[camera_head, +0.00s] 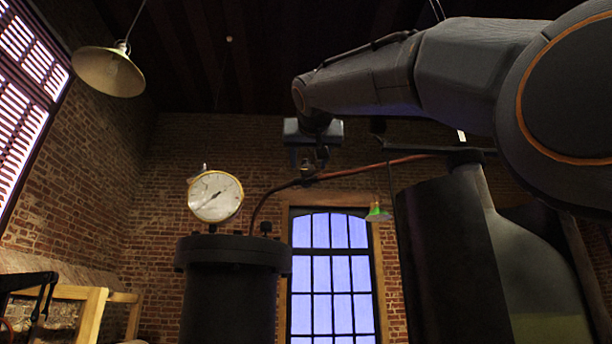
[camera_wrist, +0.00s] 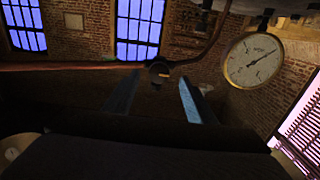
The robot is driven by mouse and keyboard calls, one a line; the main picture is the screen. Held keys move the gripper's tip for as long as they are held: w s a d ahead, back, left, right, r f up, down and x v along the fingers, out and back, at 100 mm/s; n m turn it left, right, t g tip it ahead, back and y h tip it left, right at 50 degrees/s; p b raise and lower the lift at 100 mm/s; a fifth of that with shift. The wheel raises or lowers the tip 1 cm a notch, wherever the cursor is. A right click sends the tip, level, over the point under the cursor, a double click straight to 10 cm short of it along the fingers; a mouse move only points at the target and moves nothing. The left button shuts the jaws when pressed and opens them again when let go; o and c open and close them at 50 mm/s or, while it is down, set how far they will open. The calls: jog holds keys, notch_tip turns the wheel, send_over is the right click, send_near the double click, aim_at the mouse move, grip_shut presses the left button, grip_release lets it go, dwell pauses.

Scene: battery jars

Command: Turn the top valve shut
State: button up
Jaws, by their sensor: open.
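The top valve (camera_head: 308,171) is a small dark fitting on the reddish-brown pipe, above and right of the gauge in the head view. In the wrist view the valve (camera_wrist: 158,70) shows as a dark round body with a small yellowish mark, between and beyond the fingertips. My gripper (camera_head: 309,157) hangs from the arm close above the valve in the head view. In the wrist view its two bluish fingers (camera_wrist: 160,84) are apart, with nothing held between them. I cannot tell whether they touch the valve. The exact angle of the valve's handle is too dark to tell.
A round white gauge (camera_head: 215,196) stands on a dark jar (camera_head: 232,265); the gauge (camera_wrist: 253,60) is right of the fingers in the wrist view. The pipe (camera_head: 375,167) runs to a large dark tank (camera_head: 455,265). A lamp (camera_head: 108,72) hangs at upper left.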

aim_at(308, 170)
jog(key=shift+w+r+p, duration=0.15)
jog(key=shift+w+p, duration=0.95)
jog(key=shift+w, duration=0.85)
jog(key=shift+w+r+p, duration=0.1)
jog(key=shift+w+p, duration=0.95)
jog(key=shift+w, duration=0.85)
jog(key=c, duration=1)
